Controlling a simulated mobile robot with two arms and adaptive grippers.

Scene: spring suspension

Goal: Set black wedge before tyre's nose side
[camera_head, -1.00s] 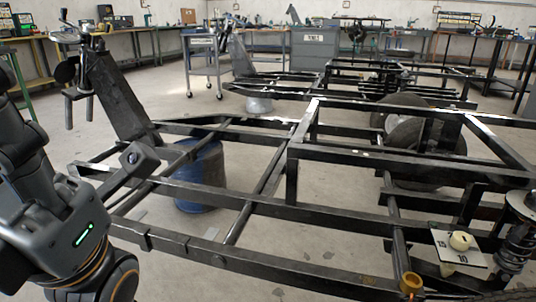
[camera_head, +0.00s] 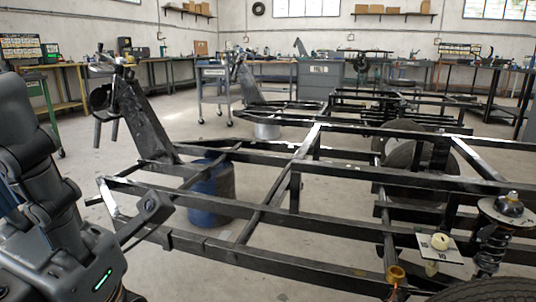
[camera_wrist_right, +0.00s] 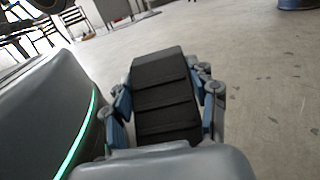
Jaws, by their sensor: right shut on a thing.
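The black wedge (camera_wrist_right: 162,97) shows in the right wrist view, a ribbed dark block with step-like ridges. My right gripper (camera_wrist_right: 164,105) is shut on it, with blue-grey fingers along its two sides. The wedge is held over the concrete floor; its height cannot be told. A dark tyre (camera_head: 488,291) shows at the bottom right of the head view, only its upper edge in frame. Its nose side cannot be made out. My left arm comes in at the left of the head view, but its gripper fingers are not seen. My right gripper is outside the head view.
A black chassis frame (camera_head: 262,252) fills the middle of the head view. A coil-spring strut (camera_head: 492,243) and a white numbered card (camera_head: 451,250) stand near the tyre. A blue drum (camera_head: 212,195) is under the frame. Bare floor (camera_wrist_right: 268,110) lies right of the wedge.

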